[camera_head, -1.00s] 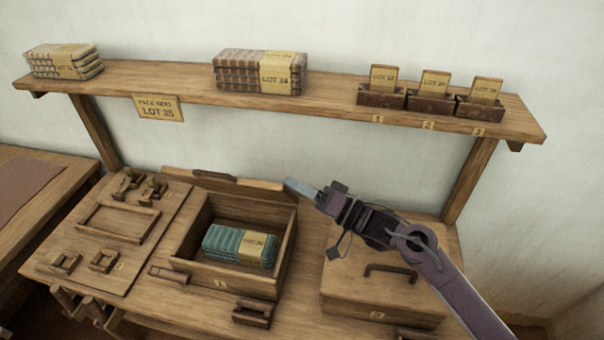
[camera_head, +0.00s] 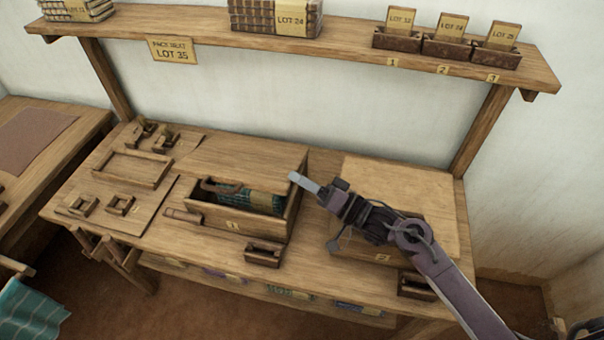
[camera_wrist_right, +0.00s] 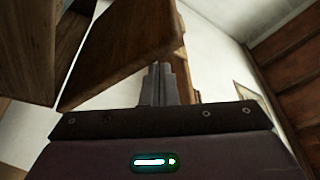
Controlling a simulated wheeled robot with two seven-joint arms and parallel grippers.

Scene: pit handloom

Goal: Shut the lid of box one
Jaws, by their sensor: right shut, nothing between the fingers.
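Box one (camera_head: 228,224), marked 1, stands on the bench with a blue-green cloth bundle (camera_head: 262,203) inside. Its lid (camera_head: 240,159) is tilted part-way down over the back of the box, its handle (camera_head: 222,186) near the front edge. An open gap shows the bundle below. My right gripper (camera_head: 294,177) is shut and empty, its tip at the lid's right side; I cannot tell whether it touches. In the right wrist view, the shut fingers (camera_wrist_right: 157,84) point towards a brown wooden panel (camera_wrist_right: 125,50). My left gripper is out of view.
Box two (camera_head: 430,195) is shut at the right, its handle hidden by my right arm. A small wooden holder (camera_head: 263,254) stands before box one. A shelf (camera_head: 345,38) with bundles and card holders runs above. A tray (camera_head: 130,170) lies left.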

